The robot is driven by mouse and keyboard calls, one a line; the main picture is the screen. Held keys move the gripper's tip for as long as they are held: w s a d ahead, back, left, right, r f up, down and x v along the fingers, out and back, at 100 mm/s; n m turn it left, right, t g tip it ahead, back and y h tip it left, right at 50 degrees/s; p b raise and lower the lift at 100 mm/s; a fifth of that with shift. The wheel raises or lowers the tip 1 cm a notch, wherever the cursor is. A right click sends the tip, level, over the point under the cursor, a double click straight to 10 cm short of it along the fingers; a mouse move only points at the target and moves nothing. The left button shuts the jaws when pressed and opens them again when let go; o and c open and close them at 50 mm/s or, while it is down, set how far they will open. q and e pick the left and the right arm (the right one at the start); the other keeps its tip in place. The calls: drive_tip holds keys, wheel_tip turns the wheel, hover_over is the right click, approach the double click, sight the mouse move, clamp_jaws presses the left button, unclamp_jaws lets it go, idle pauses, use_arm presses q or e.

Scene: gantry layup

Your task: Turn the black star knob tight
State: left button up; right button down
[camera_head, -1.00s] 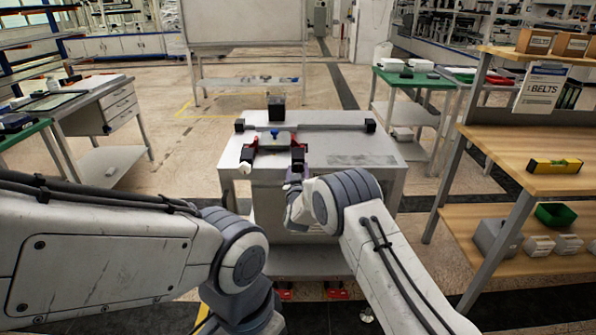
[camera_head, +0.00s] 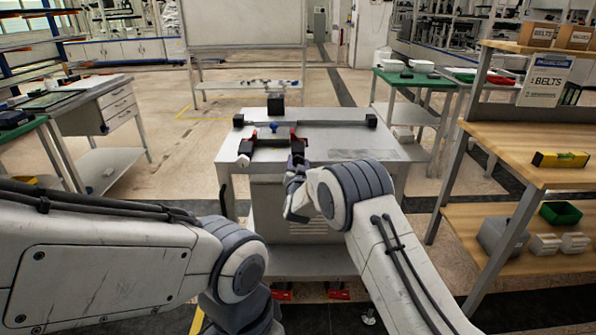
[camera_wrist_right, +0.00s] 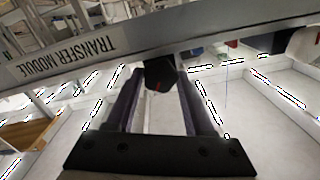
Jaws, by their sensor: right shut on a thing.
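The black star knob (camera_wrist_right: 159,73) sits between the fingertips of my right gripper in the right wrist view, below a grey beam lettered TRANSFER MODULE (camera_wrist_right: 90,50). A small red mark shows on the knob. My right gripper (camera_wrist_right: 160,80) is shut on it, with one dark finger on each side. In the head view my right gripper (camera_head: 296,166) is small at the front edge of the grey table (camera_head: 370,153), and the knob cannot be made out there. My left arm comes in from the left, but its gripper is out of view.
On the table stand a dark and red frame (camera_head: 270,143) with a small blue part (camera_head: 274,127), a long rail (camera_head: 330,123) and a black block (camera_head: 276,105). A wooden shelf (camera_head: 520,165) is at the right.

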drive_tip(key=shift+f+m+b, duration=0.15)
drive_tip(key=shift+m+b, duration=4.65)
drive_tip(key=shift+m, duration=0.05)
drive_tip(key=shift+f+m+b, duration=0.2)
drive_tip(key=shift+m+b, duration=4.6)
drive_tip(key=shift+f+m+b, duration=0.15)
drive_tip(key=shift+m+b, duration=4.65)
drive_tip(key=shift+m, duration=0.05)
drive_tip(key=shift+c, duration=1.4)
unclamp_jaws()
drive_tip(key=shift+r, duration=0.1)
